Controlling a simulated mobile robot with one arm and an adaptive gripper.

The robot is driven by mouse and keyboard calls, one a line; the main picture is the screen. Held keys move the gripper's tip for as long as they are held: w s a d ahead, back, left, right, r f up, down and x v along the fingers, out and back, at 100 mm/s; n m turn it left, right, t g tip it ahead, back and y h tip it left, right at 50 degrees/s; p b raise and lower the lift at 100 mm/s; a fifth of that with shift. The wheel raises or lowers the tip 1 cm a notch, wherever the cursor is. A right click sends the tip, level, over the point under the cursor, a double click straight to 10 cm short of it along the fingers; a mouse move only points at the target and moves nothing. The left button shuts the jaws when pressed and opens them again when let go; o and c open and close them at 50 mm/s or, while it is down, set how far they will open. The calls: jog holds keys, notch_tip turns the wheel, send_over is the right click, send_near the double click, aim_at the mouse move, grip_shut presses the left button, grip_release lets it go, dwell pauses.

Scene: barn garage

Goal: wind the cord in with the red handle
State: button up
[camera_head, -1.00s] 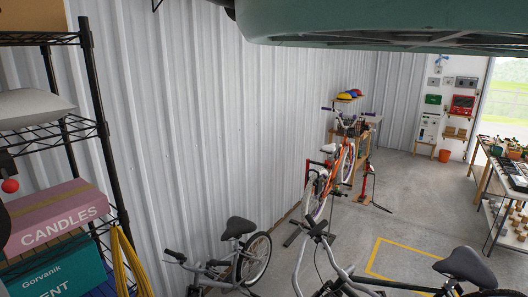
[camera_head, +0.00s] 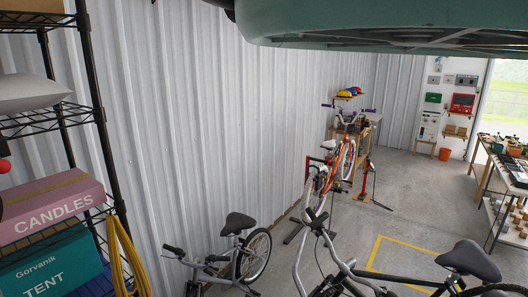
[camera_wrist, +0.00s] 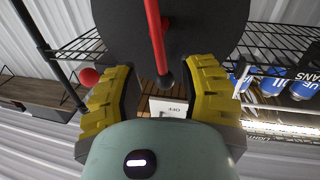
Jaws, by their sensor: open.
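My gripper (camera_wrist: 159,72) shows in the wrist view, with its yellow and black fingers apart. A red rod (camera_wrist: 155,30), which looks like the red handle, comes down from the top between the fingers and ends in a dark round knob. A large dark disc (camera_wrist: 205,22) lies behind it. I cannot tell whether either finger touches the rod or disc. A red ball (camera_wrist: 90,76) shows just left of the left finger. In the head view a red ball (camera_head: 4,166) is cut off by the left edge. I cannot make out the cord to be wound.
A black wire shelf (camera_head: 92,110) at left holds a pink candles box (camera_head: 50,205), a teal tent box (camera_head: 55,262) and a hanging yellow cord or hose (camera_head: 128,260). Bicycles (camera_head: 238,240) stand along the wall. Blue cans (camera_wrist: 270,86) sit on a rack at right.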

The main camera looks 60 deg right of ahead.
jog(key=shift+p+x, duration=1.25)
jog(key=shift+x, duration=0.8)
jog(key=shift+a, duration=0.15)
jog(key=shift+c, duration=0.2)
grip_shut()
